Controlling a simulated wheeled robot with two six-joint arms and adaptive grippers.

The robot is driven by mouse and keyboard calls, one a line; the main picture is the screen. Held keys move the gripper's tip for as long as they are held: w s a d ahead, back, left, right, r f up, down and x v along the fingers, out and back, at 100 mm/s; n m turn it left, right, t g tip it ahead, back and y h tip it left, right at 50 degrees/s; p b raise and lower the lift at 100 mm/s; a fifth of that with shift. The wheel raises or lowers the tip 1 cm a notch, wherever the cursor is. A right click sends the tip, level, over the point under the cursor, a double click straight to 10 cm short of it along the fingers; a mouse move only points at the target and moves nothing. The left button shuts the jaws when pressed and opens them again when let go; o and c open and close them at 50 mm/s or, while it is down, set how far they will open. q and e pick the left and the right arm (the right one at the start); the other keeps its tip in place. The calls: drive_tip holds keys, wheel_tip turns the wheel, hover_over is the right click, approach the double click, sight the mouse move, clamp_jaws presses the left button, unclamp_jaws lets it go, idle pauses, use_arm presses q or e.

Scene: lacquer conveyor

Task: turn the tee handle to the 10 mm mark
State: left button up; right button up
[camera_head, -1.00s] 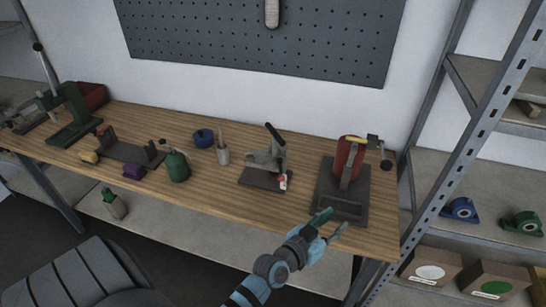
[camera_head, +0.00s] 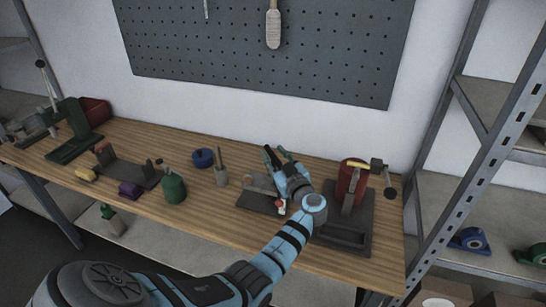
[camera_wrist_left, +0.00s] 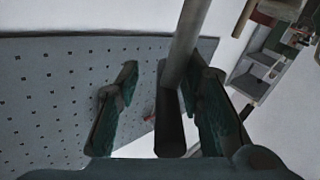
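My left gripper (camera_head: 280,157) is over the small lever press (camera_head: 252,198) in the middle of the bench, in front of its black-gripped lever. In the left wrist view the fingers (camera_wrist_left: 165,105) are open, with a grey rod ending in a dark grip (camera_wrist_left: 171,125) between them, nearer the right finger. Contact cannot be told. The 10 mm mark cannot be made out. My right gripper is not in view.
Left of the press stand a cup with sticks (camera_head: 221,176), a green bottle (camera_head: 173,188), a blue round item (camera_head: 203,158) and a purple block (camera_head: 131,189). A pegboard (camera_head: 260,50) hangs behind. A metal rack (camera_head: 470,150) bounds the right side.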

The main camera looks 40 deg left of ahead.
use_arm(q)
drive_tip(key=shift+w+a+f, duration=0.1)
drive_tip(key=shift+w+a, duration=0.15)
drive_tip(key=shift+a, duration=0.3)
drive_tip(key=shift+s+r, duration=0.35)
drive_tip(key=shift+s, duration=0.1)
drive_tip(key=shift+c, duration=1.1)
drive_tip(key=shift+a, duration=0.1)
clamp_jaws()
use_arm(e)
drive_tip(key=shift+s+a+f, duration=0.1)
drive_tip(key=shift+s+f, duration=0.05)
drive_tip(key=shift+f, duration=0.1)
use_arm(q)
drive_tip(key=shift+p, duration=0.35)
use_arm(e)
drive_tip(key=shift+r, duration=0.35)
